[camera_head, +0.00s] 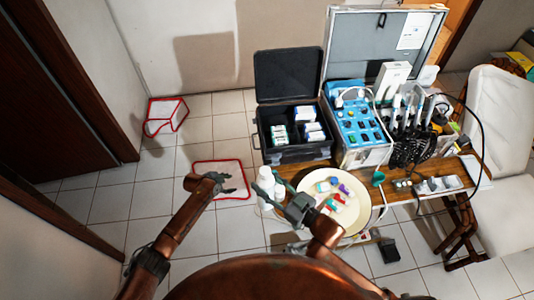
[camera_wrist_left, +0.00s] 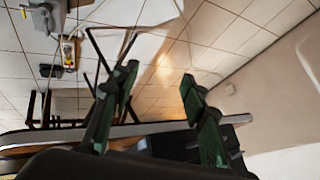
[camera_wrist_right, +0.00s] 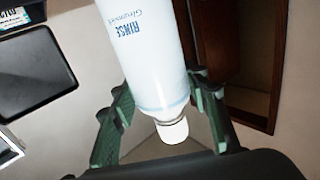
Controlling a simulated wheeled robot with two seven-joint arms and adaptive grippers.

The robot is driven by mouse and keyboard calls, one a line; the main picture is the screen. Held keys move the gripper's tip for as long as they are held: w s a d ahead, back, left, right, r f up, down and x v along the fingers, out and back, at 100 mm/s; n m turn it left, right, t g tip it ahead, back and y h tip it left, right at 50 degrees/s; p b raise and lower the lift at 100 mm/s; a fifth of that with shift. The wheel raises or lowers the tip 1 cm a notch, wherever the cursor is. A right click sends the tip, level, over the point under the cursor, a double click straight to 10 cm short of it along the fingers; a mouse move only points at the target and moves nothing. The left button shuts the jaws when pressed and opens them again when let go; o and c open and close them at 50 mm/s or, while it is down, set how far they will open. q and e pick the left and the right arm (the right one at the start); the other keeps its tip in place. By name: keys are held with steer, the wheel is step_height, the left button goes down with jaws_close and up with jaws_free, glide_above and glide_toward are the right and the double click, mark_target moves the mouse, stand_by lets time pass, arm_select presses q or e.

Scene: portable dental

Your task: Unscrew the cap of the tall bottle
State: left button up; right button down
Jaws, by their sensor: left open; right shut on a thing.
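The tall bottle (camera_wrist_right: 150,55) is white with blue "RINSE" lettering and fills the upper middle of the right wrist view. Its white cap (camera_wrist_right: 172,131) shows at the lower end of it there, near my palm. My right gripper (camera_wrist_right: 163,110) is shut on the bottle, with one finger on each side close to the cap end. In the head view the bottle (camera_head: 265,184) is a white shape left of the right gripper (camera_head: 288,200), partly hidden by it. My left gripper (camera_head: 226,183) is open and empty, apart from the bottle to its left.
A round cream tray (camera_head: 350,222) holds several small coloured-cap bottles on the wooden table. A black open case (camera_head: 268,150) and a blue-lined dental unit (camera_head: 350,117) stand behind. A white chair (camera_head: 505,130) is at right. The tiled floor at left is mostly free.

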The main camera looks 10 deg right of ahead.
arm_select(q)
steer(key=d+r+m+g, duration=0.1)
steer(key=d+r+m, duration=0.45)
steer(key=r, duration=0.45)
steer(key=d+r+m+g+h, duration=0.1)
steer(key=d+r+m, duration=0.3)
steer(key=d+r, duration=0.5)
steer(key=d+r+m+g, duration=0.1)
steer(key=d+r+m, duration=0.35)
steer(key=r, duration=0.75)
step_height(320, 180, up, 17)
steer(key=m+g+y, duration=0.2)
steer(key=m+y, duration=0.4)
steer(key=m, duration=0.8)
glide_above(267, 171)
steer(key=shift+w+d+f, duration=0.15)
steer(key=shift+w+d, duration=0.1)
steer(key=shift+w, duration=0.1)
steer(key=shift+s+a, duration=0.2)
steer(key=shift+s+a+f, duration=0.1)
steer(key=shift+f, duration=0.1)
step_height(267, 171, down, 7)
steer(key=shift+f, duration=0.2)
